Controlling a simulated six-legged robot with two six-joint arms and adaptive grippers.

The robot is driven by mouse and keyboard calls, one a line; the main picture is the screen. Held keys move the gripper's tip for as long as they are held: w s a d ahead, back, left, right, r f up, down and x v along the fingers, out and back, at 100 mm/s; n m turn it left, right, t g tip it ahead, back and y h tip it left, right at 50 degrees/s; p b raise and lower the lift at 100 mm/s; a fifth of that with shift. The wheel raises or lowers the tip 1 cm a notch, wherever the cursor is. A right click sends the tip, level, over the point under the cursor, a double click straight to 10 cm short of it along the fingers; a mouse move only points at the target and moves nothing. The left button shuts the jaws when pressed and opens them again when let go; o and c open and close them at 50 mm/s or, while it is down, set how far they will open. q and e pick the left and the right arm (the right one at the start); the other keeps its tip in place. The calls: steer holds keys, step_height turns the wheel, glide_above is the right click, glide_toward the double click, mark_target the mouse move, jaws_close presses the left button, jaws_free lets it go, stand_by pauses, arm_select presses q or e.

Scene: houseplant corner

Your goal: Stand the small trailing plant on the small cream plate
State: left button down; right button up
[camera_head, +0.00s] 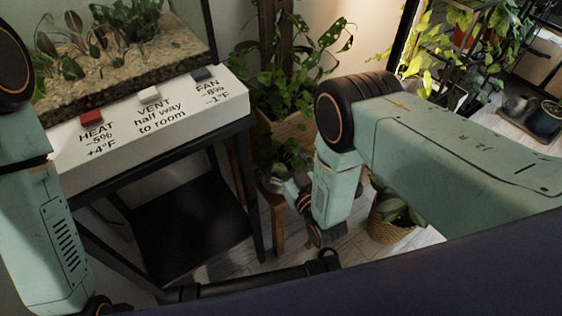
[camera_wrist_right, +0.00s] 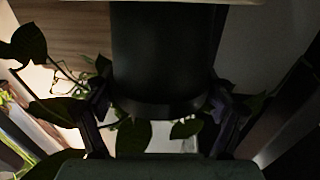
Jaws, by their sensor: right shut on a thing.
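My right gripper (camera_head: 304,208) reaches down beside a wooden stool in the head view. In the right wrist view its fingers (camera_wrist_right: 160,118) are shut on a dark, smooth pot (camera_wrist_right: 165,60), one finger on each side. Green leaves on thin stems (camera_wrist_right: 60,85) hang around this pot, which fits the small trailing plant. In the head view leafy growth (camera_head: 289,160) shows just left of my right forearm, its lower part partly hidden. A thin cream edge (camera_wrist_right: 185,2) crosses the top of the wrist view; I cannot tell whether it is the plate.
A glass tank stands on a white control panel (camera_head: 150,112) over a black stand (camera_head: 195,225). A larger plant in a wooden planter (camera_head: 285,133) is behind my right arm. A woven basket with a plant (camera_head: 388,226) stands on the floor to the right.

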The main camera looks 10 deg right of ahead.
steer(key=shift+w+f, duration=0.15)
steer(key=shift+f, duration=0.15)
steer(key=shift+f, duration=0.1)
steer(key=shift+f, duration=0.15)
steer(key=o, duration=1.2)
